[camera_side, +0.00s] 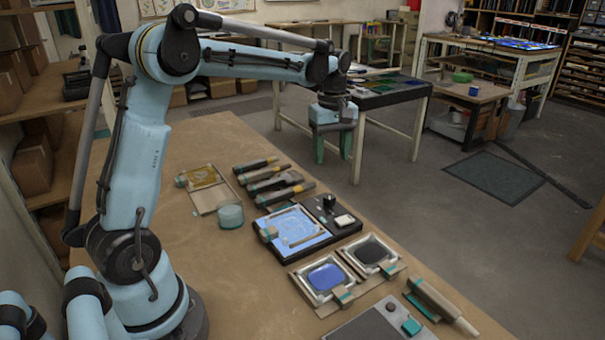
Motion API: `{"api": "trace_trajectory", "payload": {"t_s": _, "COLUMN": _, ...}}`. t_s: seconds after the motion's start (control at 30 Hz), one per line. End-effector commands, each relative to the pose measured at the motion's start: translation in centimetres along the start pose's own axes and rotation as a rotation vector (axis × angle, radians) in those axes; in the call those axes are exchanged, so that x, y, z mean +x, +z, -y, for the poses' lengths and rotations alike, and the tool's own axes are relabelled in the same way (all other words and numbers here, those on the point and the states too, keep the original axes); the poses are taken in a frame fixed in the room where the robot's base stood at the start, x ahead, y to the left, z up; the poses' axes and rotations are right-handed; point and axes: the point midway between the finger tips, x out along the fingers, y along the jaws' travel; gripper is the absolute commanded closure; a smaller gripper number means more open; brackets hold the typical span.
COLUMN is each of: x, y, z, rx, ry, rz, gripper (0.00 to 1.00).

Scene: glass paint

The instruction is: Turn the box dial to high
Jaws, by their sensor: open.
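A black box with a lit blue panel (297,229) lies on the table near the middle. A small black knob (328,203), which looks like its dial, stands up at the box's back right. The knob's setting is too small to read. My gripper (333,157) has green fingers, is open and empty, and points down. It appears well above the table, higher than the knob and apart from it.
Several dark-handled tools (275,180) lie behind the box. A teal jar (230,214) and a small tray (205,188) are to its left. Two framed trays, blue (327,277) and black (371,251), sit in front. A roller (440,304) and grey slab (370,326) are at the near right.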

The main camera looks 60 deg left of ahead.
Motion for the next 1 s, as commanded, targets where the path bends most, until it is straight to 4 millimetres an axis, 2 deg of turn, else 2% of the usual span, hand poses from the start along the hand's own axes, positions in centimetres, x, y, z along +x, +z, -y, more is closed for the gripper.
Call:
{"api": "trace_trajectory", "payload": {"t_s": 0.17, "x": 1.9, "y": 0.0, "z": 0.0, "rx": 0.001, "ry": 0.0, "rz": 0.0, "gripper": 0.43}}
{"api": "trace_trajectory", "payload": {"t_s": 0.5, "x": 7.8, "y": 0.0, "z": 0.0, "rx": 0.003, "ry": 0.001, "rz": -0.001, "gripper": 0.43}}
{"api": "trace_trajectory", "payload": {"t_s": 0.7, "x": 10.5, "y": 0.0, "z": 0.0, "rx": 0.003, "ry": 0.002, "rz": -0.001, "gripper": 0.43}}
{"api": "trace_trajectory", "payload": {"t_s": 1.0, "x": 11.8, "y": 0.0, "z": 0.0, "rx": 0.004, "ry": 0.002, "rz": -0.001, "gripper": 0.43}}
